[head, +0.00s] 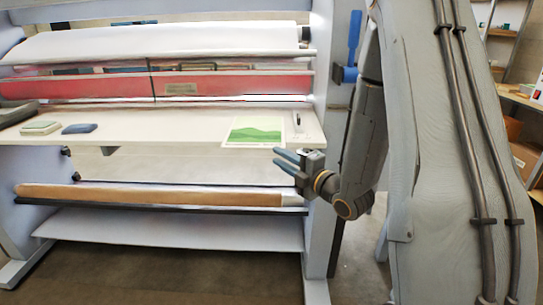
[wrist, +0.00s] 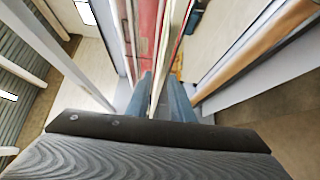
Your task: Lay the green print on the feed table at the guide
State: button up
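The green print (head: 253,133), a white sheet with a green hill picture, lies flat on the right part of the cream feed table (head: 170,130). Its front edge is close to the table's front edge. A small upright fitting (head: 298,122), perhaps the guide, stands just right of the print; I cannot tell if they touch. My gripper (head: 278,157) is just in front of the table edge, to the lower right of the print, fingers pointing left. Its two fingers are apart, with nothing seen held. In the wrist view the fingers (wrist: 163,88) are also apart; the print cannot be made out there.
The laminator's red roller band (head: 200,86) runs behind the table, with a white roll (head: 160,42) above. A grey-green block (head: 41,127) and a blue block (head: 79,128) lie at the table's left. A brown roll (head: 150,195) hangs below. The table's middle is clear.

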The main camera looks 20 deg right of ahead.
jog(key=s+d+f+m+g+h, duration=0.1)
jog(key=s+f+m+g+h, duration=0.65)
jog(key=m, duration=0.55)
jog(key=s+a+m+g, duration=0.2)
jog(key=s+m+g, duration=0.2)
jog(key=s, duration=0.5)
jog(key=s+a+m+g, duration=0.3)
jog(key=s+m+g, duration=0.1)
jog(key=s, duration=0.5)
jog(key=shift+s+m+y, duration=0.2)
jog(key=shift+m+y, duration=0.15)
jog(key=shift+m, duration=0.45)
